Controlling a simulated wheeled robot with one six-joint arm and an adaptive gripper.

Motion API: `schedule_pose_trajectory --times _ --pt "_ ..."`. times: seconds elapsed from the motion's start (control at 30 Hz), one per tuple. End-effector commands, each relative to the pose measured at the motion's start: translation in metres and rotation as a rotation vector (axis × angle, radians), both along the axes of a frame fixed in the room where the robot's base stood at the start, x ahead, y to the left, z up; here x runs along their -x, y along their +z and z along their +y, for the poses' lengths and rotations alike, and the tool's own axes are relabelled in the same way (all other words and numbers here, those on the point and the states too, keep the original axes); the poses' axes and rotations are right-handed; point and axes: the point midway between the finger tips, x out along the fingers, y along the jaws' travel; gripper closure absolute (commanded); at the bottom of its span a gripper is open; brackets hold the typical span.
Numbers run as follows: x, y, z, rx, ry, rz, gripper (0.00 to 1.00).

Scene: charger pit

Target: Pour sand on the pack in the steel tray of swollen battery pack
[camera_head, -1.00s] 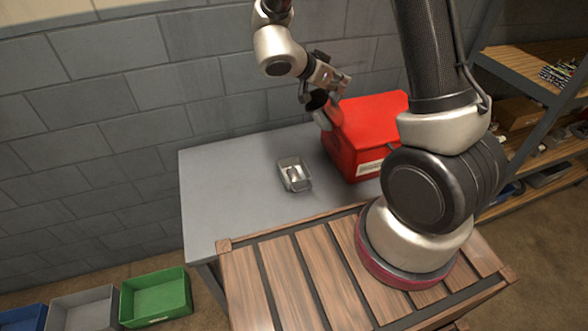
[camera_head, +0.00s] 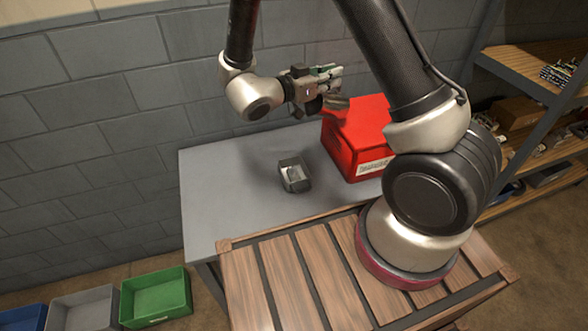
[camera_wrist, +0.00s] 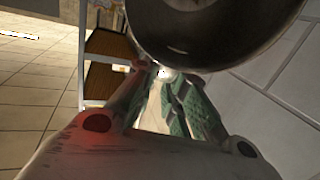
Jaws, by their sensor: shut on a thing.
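The small steel tray (camera_head: 284,163) stands on the grey table, left of the red box. A grey shape, the pack (camera_head: 294,179), shows inside it, dim and in shadow; I cannot tell how much sand lies on it. My gripper (camera_head: 330,86) is above the table's back part, over the red box's left side and higher than the tray. It is shut on a dark round vessel (camera_wrist: 215,32), whose curved rim fills the top of the wrist view. In the head view the vessel is small and tilted, partly hidden by the gripper. Its contents are hidden.
The red box (camera_head: 352,150) stands close to the right of the tray. The grey table (camera_head: 232,195) is clear to the left. A block wall (camera_head: 190,90) rises behind. Shelves (camera_head: 530,85) stand at the right, and a green bin (camera_head: 155,298) is on the floor at lower left.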

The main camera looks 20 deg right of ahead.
Motion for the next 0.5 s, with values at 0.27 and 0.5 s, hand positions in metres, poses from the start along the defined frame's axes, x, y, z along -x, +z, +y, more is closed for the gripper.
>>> schedule_pose_trajectory --times 0.27,0.5 --pt "0.003 0.0 0.011 0.132 0.002 -0.039 1.0" --pt "0.007 -0.01 0.023 0.24 0.001 -0.071 1.0"
